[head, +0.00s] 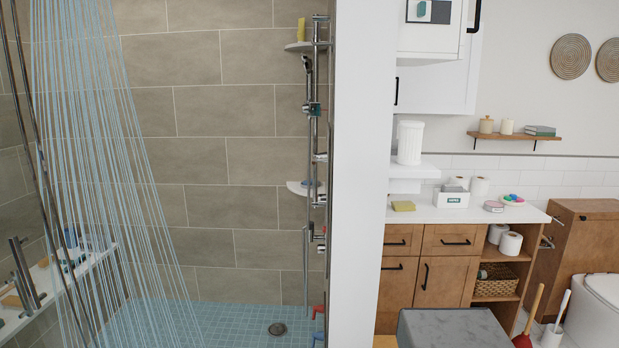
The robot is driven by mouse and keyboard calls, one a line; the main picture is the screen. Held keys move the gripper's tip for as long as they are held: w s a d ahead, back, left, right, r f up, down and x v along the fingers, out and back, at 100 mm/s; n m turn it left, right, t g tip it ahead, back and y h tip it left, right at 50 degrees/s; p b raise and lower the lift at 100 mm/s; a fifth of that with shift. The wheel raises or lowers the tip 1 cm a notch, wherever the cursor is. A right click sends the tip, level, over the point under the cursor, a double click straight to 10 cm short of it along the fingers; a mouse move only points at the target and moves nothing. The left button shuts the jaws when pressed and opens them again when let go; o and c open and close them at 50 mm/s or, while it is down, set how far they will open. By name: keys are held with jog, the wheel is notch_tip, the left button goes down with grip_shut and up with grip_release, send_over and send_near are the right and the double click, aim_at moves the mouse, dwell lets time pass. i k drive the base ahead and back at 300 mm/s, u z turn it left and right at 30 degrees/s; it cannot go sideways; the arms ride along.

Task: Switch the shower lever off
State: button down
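Water runs in the shower as many pale blue streams (110,170), falling from above the picture's top onto the blue tiled floor. A chrome shower rail (315,130) with several fittings stands at the right end of the tiled wall. A chrome fitting with a small red part (320,237) sits low on it. A red handle-like part (318,311) and a blue one below it show at the wall's edge near the floor. I cannot tell which part is the shower lever, and the white wall edge may hide some of it. My gripper is not in view.
A white partition wall (362,180) divides the shower from the vanity (420,255) on the right. A grey marbled block (455,328) stands at the bottom. A plunger (527,320) and toilet (598,305) are at right. A ledge with bottles lines the left.

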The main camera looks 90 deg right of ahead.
aim_at(322, 157)
jog(key=u, duration=0.15)
jog(key=k, duration=0.9)
jog(key=z, duration=0.75)
jog(key=i, duration=1)
jog(key=z, duration=0.05)
